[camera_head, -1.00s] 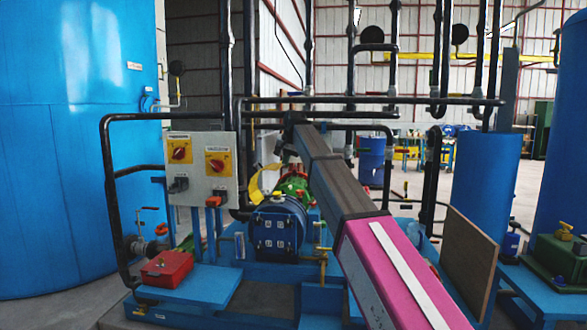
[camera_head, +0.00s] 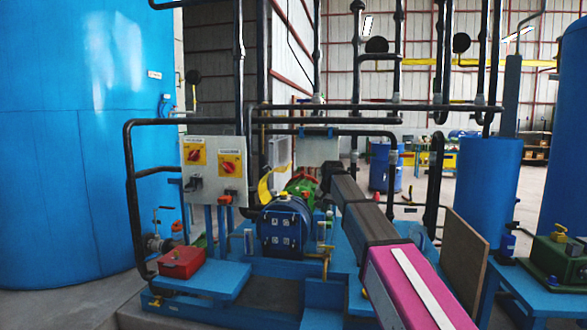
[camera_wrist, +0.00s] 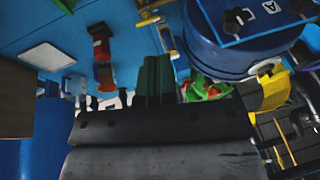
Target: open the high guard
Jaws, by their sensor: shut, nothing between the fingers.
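A pale panel (camera_head: 318,150) with a blue piece at its upper edge hangs from the black pipes at the centre of the head view; it may be the high guard. A curved yellow piece (camera_head: 266,186) stands beside the blue drum-shaped machine (camera_head: 285,228); I cannot tell whether it is a guard too. My gripper (camera_head: 328,170) is just below the panel in the head view, apart from it as far as I can tell, near the green machine part. In the wrist view my gripper (camera_wrist: 157,62) has its dark green fingers together and empty. The yellow piece also shows there (camera_wrist: 272,92).
A control box (camera_head: 213,170) with red knobs stands left of the blue machine. A red box (camera_head: 181,262) sits on the blue frame. Black pipes (camera_head: 370,106) cross above and around my arm. A brown board (camera_head: 462,255) stands at right.

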